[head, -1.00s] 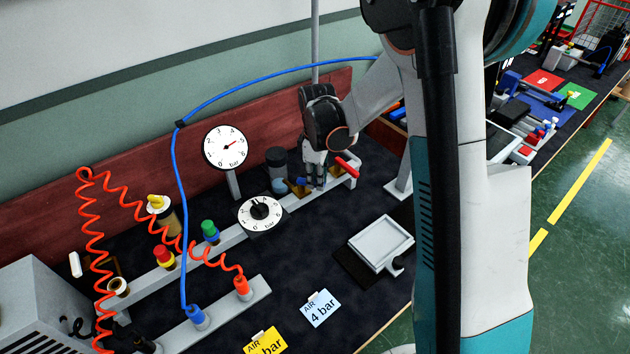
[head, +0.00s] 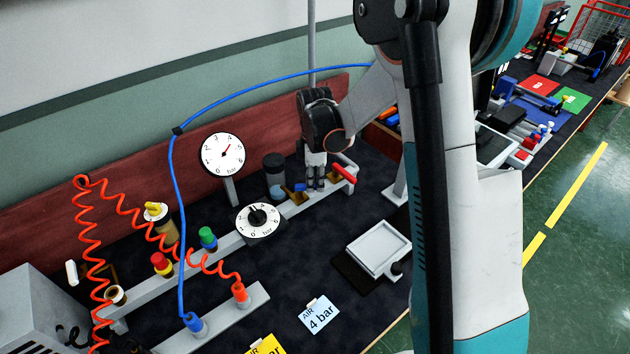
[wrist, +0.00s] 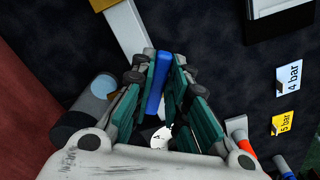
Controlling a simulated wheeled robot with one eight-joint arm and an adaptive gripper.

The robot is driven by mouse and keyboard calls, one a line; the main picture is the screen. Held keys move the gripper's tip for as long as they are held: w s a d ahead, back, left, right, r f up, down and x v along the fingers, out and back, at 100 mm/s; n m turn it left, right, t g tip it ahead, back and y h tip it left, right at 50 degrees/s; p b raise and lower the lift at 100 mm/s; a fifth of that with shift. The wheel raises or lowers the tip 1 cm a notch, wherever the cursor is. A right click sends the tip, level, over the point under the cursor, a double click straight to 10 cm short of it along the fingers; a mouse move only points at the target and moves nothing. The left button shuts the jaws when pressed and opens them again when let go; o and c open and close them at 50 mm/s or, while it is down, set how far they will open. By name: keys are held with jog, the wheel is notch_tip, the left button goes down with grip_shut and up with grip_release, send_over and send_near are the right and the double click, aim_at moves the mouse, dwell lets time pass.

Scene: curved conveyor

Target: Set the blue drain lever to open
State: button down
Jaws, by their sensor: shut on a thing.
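The blue drain lever (wrist: 155,88) lies between the fingers of my gripper (wrist: 160,90) in the wrist view, with a finger pad on each side. It runs roughly along the pale rail (wrist: 128,27). In the head view my gripper (head: 314,182) points down at the rail, beside the clear-bowled filter (head: 275,180). Only small bits of blue show around the fingertips there, and the fingers hide most of the lever. The gripper is shut on the lever. Any open or shut marking for the lever cannot be made out.
A red lever (head: 343,173) stands close to the right of my gripper. A round dial (head: 265,229) and an upright gauge (head: 222,154) are to the left. A blue hose (head: 178,220) arches over the bench. A grey tray (head: 378,247) sits in front on dark bench top.

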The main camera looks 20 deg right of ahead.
aim_at(315, 185)
jog(key=c, duration=1.6)
grip_release()
jog(key=shift+o, duration=0.2)
jog(key=shift+r, duration=0.15)
notch_tip(315, 185, up, 12)
jog(key=s+a+r+m+t, duration=0.25)
jog(key=s+r+m, duration=0.5)
jog(key=s, duration=0.45)
jog(key=s+a+m+t, duration=0.1)
jog(key=s+m+t, duration=0.3)
jog(key=s+m, duration=0.3)
jog(key=s, duration=0.5)
jog(key=shift+s+f+t, duration=0.2)
jog(key=shift+s+t, duration=0.1)
jog(key=shift+t, duration=0.05)
